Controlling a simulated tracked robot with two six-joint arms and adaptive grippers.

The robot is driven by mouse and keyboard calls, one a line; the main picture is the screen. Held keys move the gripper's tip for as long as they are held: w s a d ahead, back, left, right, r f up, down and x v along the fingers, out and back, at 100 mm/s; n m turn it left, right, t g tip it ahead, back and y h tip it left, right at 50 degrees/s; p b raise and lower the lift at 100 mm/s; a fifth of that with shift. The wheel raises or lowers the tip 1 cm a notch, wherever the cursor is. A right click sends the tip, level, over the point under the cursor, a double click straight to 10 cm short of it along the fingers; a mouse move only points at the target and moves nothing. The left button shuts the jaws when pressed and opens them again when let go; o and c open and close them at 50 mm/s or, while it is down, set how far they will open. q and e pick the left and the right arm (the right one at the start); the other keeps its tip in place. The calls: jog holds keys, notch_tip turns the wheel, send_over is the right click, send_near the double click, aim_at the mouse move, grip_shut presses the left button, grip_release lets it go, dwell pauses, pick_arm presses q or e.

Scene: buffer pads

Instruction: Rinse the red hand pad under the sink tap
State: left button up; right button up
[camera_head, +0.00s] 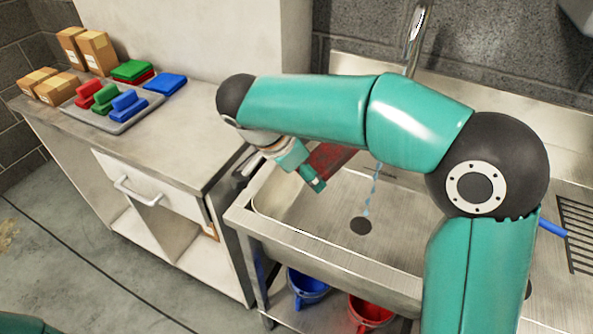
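My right arm reaches in from the right and across the sink. My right gripper (305,172) points down over the left part of the sink basin (290,236). It appears shut on a flat dark red pad (331,156), which is partly hidden by my arm and fingers. A thin stream of water (372,189) falls from the tap (416,35) toward the drain (361,226), just right of the pad. I cannot tell whether water touches the pad. My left gripper is out of view.
A tray (118,127) on the left counter holds red, green and blue handled pads. Flat pads (165,83) and cardboard boxes (95,50) stand near it. Blue (308,287) and red (370,312) buckets stand under the sink. A ribbed drainboard (580,235) is at right.

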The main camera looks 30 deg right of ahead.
jog(key=w+d, duration=0.1)
jog(key=d, duration=1)
jog(key=shift+d, duration=0.35)
jog(key=shift+a, duration=0.1)
dwell(3.4)
jog(key=a, duration=0.3)
jog(key=s+a+b, duration=0.1)
jog(key=a, duration=0.7)
jog(key=shift+s+a+b, duration=0.15)
jog(key=shift+s+b, duration=0.1)
jog(key=shift+b, duration=0.05)
